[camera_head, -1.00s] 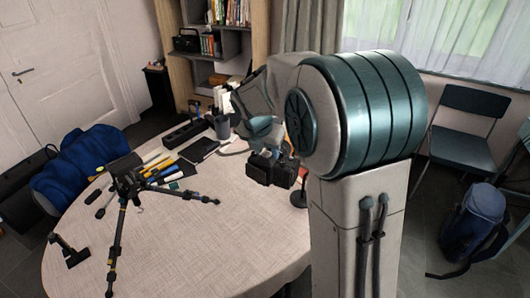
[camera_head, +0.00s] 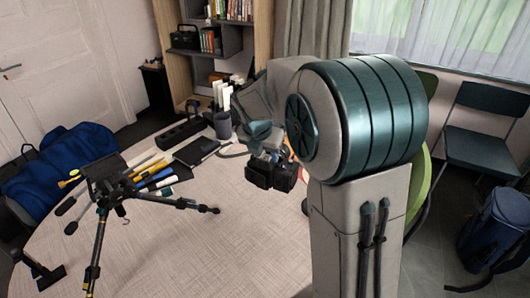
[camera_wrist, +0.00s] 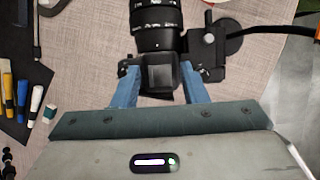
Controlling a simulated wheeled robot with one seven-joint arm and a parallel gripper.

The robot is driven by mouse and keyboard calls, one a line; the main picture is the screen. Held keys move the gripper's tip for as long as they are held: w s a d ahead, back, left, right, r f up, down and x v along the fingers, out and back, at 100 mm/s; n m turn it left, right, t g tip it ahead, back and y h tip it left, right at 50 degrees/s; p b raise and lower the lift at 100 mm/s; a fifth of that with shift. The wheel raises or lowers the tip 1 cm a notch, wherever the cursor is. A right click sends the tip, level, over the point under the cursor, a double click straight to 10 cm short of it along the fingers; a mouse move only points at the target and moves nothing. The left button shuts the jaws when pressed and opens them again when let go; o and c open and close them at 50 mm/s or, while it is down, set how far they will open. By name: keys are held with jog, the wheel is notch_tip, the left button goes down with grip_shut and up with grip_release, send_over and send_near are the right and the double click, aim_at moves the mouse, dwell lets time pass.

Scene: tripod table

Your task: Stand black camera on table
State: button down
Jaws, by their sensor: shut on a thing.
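The black camera (camera_head: 271,174) is held in my gripper (camera_head: 262,150), in front of my arm in the head view. In the wrist view the camera (camera_wrist: 160,72) sits between the two blue fingers of my gripper (camera_wrist: 158,88), its lens pointing toward the top of the picture. The round table (camera_head: 205,250) lies beneath it. I cannot tell whether the camera touches the tabletop or hangs just above it.
A black tripod (camera_head: 103,195) stands at the table's left with one leg reaching right. The tabletop's front middle is clear.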

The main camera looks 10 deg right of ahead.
aim_at(266, 177)
jog(key=shift+f+b, duration=4.1)
jog(key=shift+f, duration=0.6)
jog(key=c, duration=0.8)
grip_release()
